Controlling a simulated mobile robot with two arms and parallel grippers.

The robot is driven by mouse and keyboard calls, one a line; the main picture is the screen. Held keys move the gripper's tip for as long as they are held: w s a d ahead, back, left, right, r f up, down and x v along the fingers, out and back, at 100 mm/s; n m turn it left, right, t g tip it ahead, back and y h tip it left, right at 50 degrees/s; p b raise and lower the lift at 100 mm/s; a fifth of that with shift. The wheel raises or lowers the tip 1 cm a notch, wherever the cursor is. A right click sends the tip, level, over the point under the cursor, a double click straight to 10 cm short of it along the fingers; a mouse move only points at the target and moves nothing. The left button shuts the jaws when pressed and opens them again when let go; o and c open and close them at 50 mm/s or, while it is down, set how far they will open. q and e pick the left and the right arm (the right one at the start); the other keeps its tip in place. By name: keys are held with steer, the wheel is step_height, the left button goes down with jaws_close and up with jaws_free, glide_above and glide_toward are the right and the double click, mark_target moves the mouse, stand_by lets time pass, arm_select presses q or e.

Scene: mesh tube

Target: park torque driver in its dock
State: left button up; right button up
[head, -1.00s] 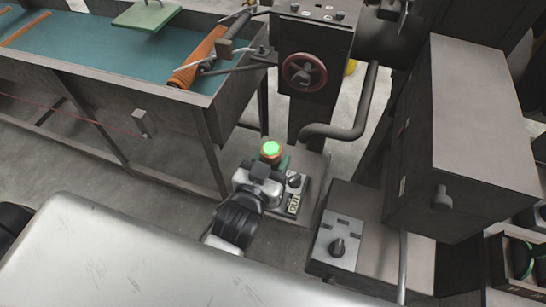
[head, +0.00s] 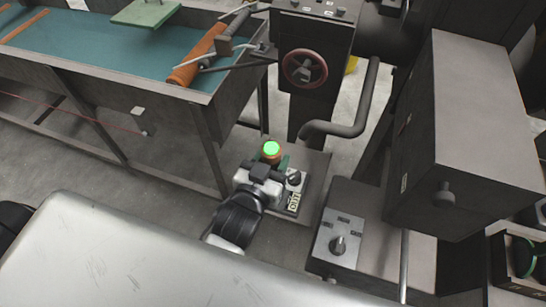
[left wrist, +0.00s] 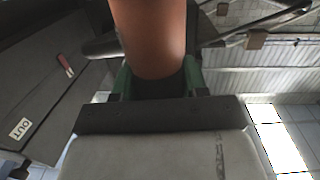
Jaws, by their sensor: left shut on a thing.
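My left gripper (head: 273,164) is low in the middle of the head view, beside a small grey box with a black knob and an "OUT" label (head: 294,202). It is shut on an orange cylinder with a glowing green top (head: 271,149), which looks like the torque driver and stands about upright. In the left wrist view, the orange body (left wrist: 152,40) rises between the green fingers (left wrist: 152,85). Its lower end is hidden by the gripper, and I cannot tell whether it touches anything below. I cannot clearly make out the dock. My right gripper is not in view.
A red handwheel (head: 304,68) and a bent grey pipe (head: 345,128) are behind the gripper. A large grey cabinet (head: 465,120) and a low knob box (head: 337,243) stand to the right.

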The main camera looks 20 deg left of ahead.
arm_select(q)
steer(key=shift+f+b, duration=0.65)
steer(key=shift+f, duration=0.3)
stand_by(0.9)
steer(key=o, duration=1.1)
steer(key=shift+o, duration=0.4)
steer(key=shift+f, duration=0.1)
steer(key=shift+s, duration=0.1)
steer(key=s+a+r+b, duration=0.1)
steer(key=s+b, duration=0.1)
steer(key=s, duration=0.8)
steer(key=shift+s, duration=0.3)
steer(key=shift+a, duration=0.1)
